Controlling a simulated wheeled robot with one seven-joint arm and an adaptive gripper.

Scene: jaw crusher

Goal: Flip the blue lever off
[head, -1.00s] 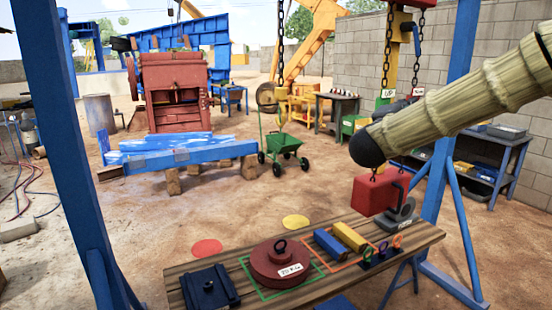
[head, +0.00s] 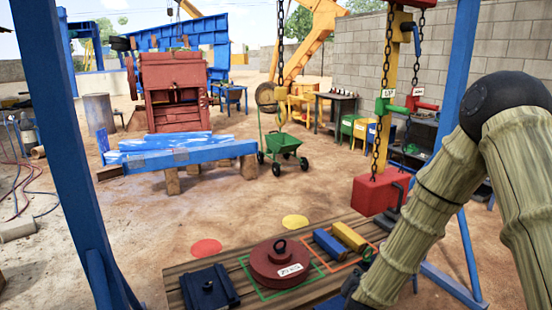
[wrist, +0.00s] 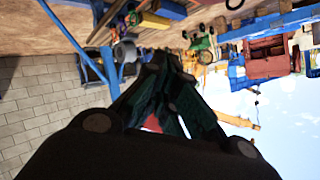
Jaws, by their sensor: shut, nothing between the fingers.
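A blue lever (head: 416,38) sits high on the yellow post in the head view, its handle hanging down beside the post. Lower on the post are a green lever (head: 386,105) and a red lever (head: 424,104), each with a small white label. My gripper (wrist: 166,60) shows in the wrist view as dark fingers that come together, with nothing held. It is not clearly seen in the head view, where my arm fills the lower right. I cannot make out the blue lever in the wrist view.
A red block (head: 375,192) hangs on a chain from above the bench (head: 190,264). The bench carries a red round weight (head: 277,265), a dark blue box (head: 208,290) and blue and yellow bars. A blue frame post (head: 468,70) stands right of the yellow post.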

